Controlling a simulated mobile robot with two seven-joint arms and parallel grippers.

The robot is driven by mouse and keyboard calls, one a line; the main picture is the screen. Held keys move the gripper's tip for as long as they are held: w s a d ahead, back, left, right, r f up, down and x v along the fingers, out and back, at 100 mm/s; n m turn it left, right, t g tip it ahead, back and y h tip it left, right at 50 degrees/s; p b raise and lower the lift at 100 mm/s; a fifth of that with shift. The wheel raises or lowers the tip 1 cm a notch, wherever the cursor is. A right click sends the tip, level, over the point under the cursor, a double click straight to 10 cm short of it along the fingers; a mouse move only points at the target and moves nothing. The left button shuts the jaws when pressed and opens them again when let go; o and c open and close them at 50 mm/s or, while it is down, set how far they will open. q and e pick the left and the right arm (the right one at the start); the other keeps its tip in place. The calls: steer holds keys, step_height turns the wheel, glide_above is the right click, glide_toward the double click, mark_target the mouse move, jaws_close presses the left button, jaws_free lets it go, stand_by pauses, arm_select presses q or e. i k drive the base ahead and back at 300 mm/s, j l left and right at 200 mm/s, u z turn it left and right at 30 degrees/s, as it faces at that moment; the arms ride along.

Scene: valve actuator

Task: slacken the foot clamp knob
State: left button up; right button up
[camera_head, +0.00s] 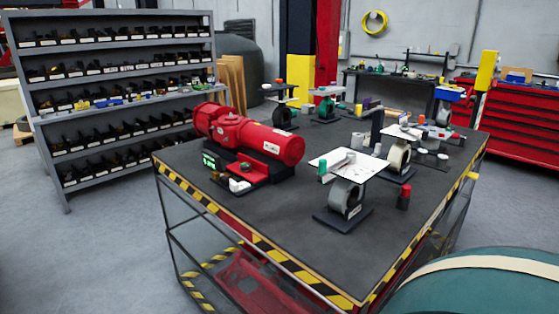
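A red valve actuator (250,135) lies on the left part of the dark-topped table (290,222). A red plate (243,176) and small white parts (239,186) are at its near foot, beside a small green-lit display (209,161). The foot clamp knob is too small to make out with certainty among these parts. Neither of my grippers is in the head view.
Several valve stands are on the table, the nearest (346,197) with a white plate. A dark red-topped cylinder (403,197) stands right of it. A large teal rounded object (487,287) sits at the lower right. The table's front left top is clear.

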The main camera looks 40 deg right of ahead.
mark_target(246, 167)
steer(key=i+j+z, duration=0.1)
steer(key=i+z, duration=0.15)
steer(key=z, duration=0.2)
steer(key=i+j+z, duration=0.15)
steer(key=z, duration=0.3)
steer(key=i+j+z, duration=0.2)
steer(key=z, duration=0.25)
steer(key=i+j+z, duration=0.2)
steer(key=z, duration=0.15)
steer(key=i+j+z, duration=0.1)
steer(key=j+z, duration=0.25)
steer(key=i+j+z, duration=0.1)
steer(key=j+z, duration=0.6)
steer(key=j, duration=0.15)
steer(key=j+z, duration=0.3)
steer(key=i+j, duration=0.05)
steer(key=j, duration=0.05)
